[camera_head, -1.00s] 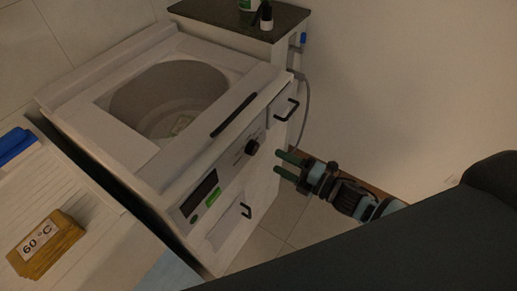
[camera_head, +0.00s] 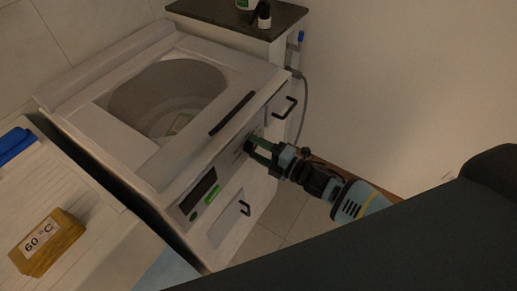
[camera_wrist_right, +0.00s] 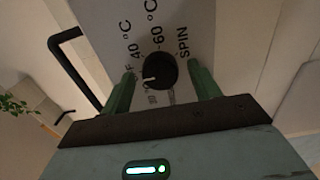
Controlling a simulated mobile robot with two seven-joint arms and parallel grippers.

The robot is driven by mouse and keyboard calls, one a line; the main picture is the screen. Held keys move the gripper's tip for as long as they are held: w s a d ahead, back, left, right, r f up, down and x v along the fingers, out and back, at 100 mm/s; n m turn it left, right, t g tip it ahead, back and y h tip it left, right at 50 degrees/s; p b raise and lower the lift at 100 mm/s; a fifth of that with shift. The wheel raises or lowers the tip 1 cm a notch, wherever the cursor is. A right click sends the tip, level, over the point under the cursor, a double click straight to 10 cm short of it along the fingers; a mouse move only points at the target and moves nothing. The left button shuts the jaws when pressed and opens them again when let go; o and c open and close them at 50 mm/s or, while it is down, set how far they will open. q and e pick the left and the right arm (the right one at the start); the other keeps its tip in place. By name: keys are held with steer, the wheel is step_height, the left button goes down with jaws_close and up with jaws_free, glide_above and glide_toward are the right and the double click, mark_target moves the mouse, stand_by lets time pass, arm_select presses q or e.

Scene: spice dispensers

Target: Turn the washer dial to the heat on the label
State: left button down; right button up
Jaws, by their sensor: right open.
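A wooden block with a 60 °C label (camera_head: 42,237) sits at the lower left. My right gripper (camera_head: 250,147) is open, its green fingers on either side of the dial. I cannot tell whether they touch it. My left gripper is out of view.
A dark-topped cabinet (camera_head: 230,14) with bottles stands behind the washer. A blue object (camera_head: 14,146) lies at the far left. The floor in front is clear.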

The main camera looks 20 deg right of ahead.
steer(key=c, duration=1)
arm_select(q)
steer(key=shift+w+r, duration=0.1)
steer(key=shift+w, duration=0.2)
arm_select(e)
steer(key=shift+m, duration=0.7)
steer(key=m, duration=0.4)
steer(key=shift+p, duration=0.4)
steer(key=shift+m, duration=1.2)
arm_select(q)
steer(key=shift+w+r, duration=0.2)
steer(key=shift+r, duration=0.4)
arm_select(e)
steer(key=shift+m, duration=1)
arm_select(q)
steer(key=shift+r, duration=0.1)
